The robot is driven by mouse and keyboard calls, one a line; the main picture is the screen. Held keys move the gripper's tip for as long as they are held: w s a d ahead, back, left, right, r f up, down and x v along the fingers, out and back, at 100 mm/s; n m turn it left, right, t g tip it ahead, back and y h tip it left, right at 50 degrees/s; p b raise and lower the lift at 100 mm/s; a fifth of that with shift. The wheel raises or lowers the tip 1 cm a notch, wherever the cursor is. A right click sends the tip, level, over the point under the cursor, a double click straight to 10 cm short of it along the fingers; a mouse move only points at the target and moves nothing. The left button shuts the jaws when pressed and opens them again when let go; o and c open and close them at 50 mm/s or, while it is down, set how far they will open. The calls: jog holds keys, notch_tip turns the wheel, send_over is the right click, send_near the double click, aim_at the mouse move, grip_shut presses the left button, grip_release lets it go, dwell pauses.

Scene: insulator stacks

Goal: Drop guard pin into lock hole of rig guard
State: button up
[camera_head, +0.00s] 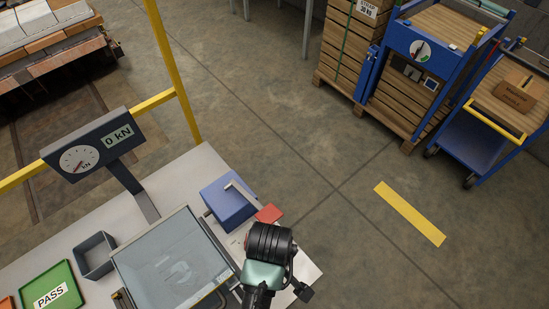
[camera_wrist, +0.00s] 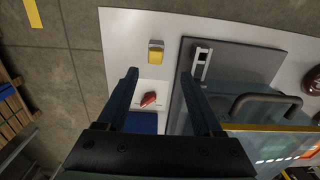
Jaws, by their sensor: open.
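My gripper (camera_wrist: 158,75) is open, with its two dark fingers apart and nothing between the tips. In the wrist view a small red piece (camera_wrist: 149,98) on a white patch shows through the gap between the fingers, beside a blue block (camera_wrist: 144,123). I cannot tell whether it is the guard pin. The rig guard (camera_head: 172,265) looks like a clear framed panel over the rig; its dark handle (camera_wrist: 262,103) shows in the wrist view. A bracket with slots (camera_wrist: 203,63) stands on the grey plate; I cannot tell which opening is the lock hole.
A small yellow-and-grey block (camera_wrist: 156,51) sits on the white table. A blue box (camera_head: 228,201) with a lever, a kN gauge (camera_head: 92,146), a grey bin (camera_head: 82,258) and a green PASS tray (camera_head: 72,272) share the table. A yellow post (camera_head: 175,75) rises behind.

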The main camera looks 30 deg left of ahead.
notch_tip(320, 180, down, 3)
jog(key=shift+s+r, duration=0.1)
jog(key=shift+r, duration=0.05)
jog(key=shift+w+d+f+p, duration=0.1)
jog(key=shift+w+f+p, duration=0.05)
jog(key=shift+f, duration=0.85)
jog(key=shift+w+d+f+p, duration=0.1)
jog(key=shift+f+p, duration=0.05)
jog(key=shift+f, duration=0.8)
jog(key=shift+w+f+p, duration=0.15)
jog(key=shift+f, duration=0.85)
grip_shut()
